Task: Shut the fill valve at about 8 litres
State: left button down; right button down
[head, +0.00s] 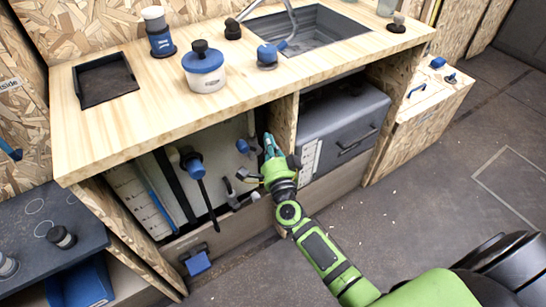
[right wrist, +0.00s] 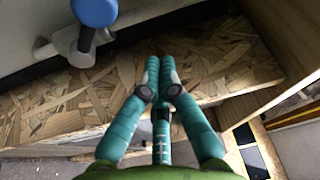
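My right gripper (head: 270,147) reaches into the open cabinet bay under the counter, by the wooden divider. In the right wrist view its teal fingers (right wrist: 160,62) meet at the tips with nothing between them. A blue-handled fitting (head: 243,146) is just left of the gripper; it looks like a valve. A blue knob on a pale pipe (right wrist: 95,12) shows at upper left in the wrist view, apart from the fingers. A white tank with scale marks (head: 133,195) stands in the bay; its water level cannot be read. My left gripper is not in view.
Another blue-capped fitting (head: 193,166) with a black handle hangs in the bay. A low wooden board (head: 232,222) closes the bay's lower front. A grey box (head: 342,125) fills the right bay. The counter (head: 140,125) carries a tub (head: 204,74) and a sink (head: 310,32).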

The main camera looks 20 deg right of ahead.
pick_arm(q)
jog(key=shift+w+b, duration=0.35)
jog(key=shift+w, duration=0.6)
pick_arm(e)
jog(key=a, duration=0.1)
jog(key=w+a, duration=0.1)
jog(key=a+f, duration=0.1)
jog(key=shift+w+a, duration=0.2)
jog(key=shift+a, duration=0.05)
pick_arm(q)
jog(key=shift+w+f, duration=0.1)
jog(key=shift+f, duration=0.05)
pick_arm(e)
jog(key=shift+f, duration=0.1)
